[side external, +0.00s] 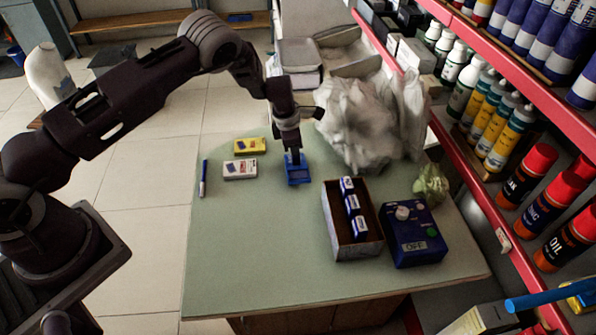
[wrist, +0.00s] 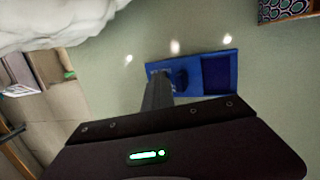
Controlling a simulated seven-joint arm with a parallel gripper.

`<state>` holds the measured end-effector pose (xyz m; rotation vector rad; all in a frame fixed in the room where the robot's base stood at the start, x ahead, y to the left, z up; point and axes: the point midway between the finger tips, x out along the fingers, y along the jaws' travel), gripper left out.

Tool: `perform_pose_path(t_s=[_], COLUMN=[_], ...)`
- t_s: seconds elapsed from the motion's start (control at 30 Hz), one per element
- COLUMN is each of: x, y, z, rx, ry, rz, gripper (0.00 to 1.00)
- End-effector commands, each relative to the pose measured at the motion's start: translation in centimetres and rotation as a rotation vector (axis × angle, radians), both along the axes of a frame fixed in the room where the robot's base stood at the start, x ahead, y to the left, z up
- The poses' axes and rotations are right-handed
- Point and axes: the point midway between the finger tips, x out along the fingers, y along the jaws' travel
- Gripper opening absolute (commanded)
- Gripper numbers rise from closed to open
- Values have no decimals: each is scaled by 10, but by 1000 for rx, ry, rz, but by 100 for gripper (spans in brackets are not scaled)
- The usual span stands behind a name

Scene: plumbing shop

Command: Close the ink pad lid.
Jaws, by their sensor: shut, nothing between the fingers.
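The blue ink pad (side external: 299,179) lies on the green-topped table, under my gripper (side external: 295,157). In the wrist view the ink pad (wrist: 217,73) shows a darker square on its right part, which looks like the exposed pad. Its left part is lighter blue, with a dark shape or shadow on it. My gripper (wrist: 158,80) is shut and empty, pointing down at the left end of the ink pad. The fingers hide part of that end. I cannot tell whether the fingertips touch it.
A yellow box (side external: 250,146), a white box (side external: 240,169) and a blue marker (side external: 203,178) lie to the left. An open carton (side external: 352,247) with small boxes and a blue device (side external: 414,238) stand at front right. A plastic bag (side external: 365,120) is behind right. The front left table is clear.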

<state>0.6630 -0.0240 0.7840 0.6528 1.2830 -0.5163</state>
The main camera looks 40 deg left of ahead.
Motion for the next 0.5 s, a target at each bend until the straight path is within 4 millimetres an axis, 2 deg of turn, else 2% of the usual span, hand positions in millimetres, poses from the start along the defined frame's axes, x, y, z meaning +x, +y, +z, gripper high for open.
perform_pose_path(t_s=[0.03,0.5], x=[-13,-25], y=[-10,-22], z=[-11,-10], rx=[-14,-13], ry=[33,33], rz=[-8,-11], gripper=[0,0])
